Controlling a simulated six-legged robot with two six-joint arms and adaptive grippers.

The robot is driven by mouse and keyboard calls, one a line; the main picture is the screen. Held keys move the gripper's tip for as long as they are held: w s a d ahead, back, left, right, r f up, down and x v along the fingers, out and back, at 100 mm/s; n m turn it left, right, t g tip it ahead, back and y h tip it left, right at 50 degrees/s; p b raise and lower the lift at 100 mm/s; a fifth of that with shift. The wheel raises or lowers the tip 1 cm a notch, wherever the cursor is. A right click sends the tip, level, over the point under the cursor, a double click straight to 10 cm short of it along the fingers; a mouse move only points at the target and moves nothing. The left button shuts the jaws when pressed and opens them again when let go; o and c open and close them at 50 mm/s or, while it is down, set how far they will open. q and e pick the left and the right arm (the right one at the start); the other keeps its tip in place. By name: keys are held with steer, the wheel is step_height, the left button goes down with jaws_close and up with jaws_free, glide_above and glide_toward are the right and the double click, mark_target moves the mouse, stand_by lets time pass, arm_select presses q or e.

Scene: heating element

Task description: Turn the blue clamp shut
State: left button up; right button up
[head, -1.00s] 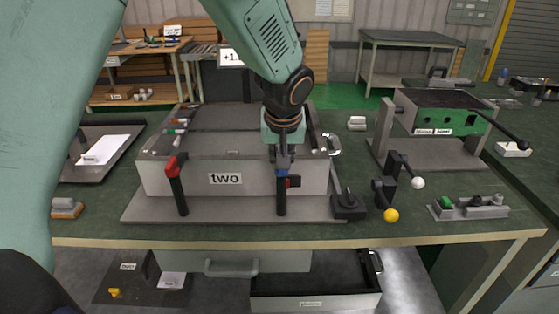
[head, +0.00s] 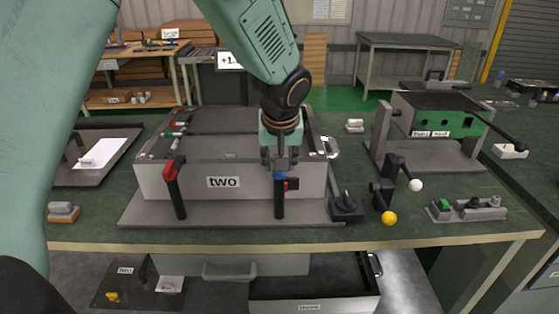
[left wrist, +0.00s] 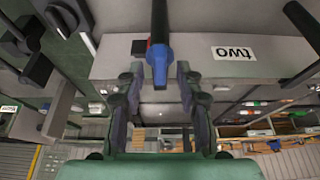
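The blue clamp (head: 280,196) is a dark upright lever with a blue top, at the front right of the grey box labelled "two" (head: 246,181). In the left wrist view its blue top (left wrist: 159,62) and dark shaft show. My left gripper (head: 280,164) points down over the blue top. In the left wrist view the left gripper (left wrist: 160,74) is open, one finger on each side of the blue top, with a gap visible on both sides. A small red-and-black part (head: 291,184) sits beside the blue top. My right gripper is not in view.
A similar clamp with a red top (head: 174,190) stands at the box's front left. A dark knob block (head: 345,208) and levers with a white ball (head: 415,185) and a yellow ball (head: 389,218) are to the right. The bench's front edge is clear.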

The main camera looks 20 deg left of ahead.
arm_select(q)
steer(key=v, duration=1.1)
steer(key=shift+r, duration=0.35)
steer(key=shift+s, duration=0.15)
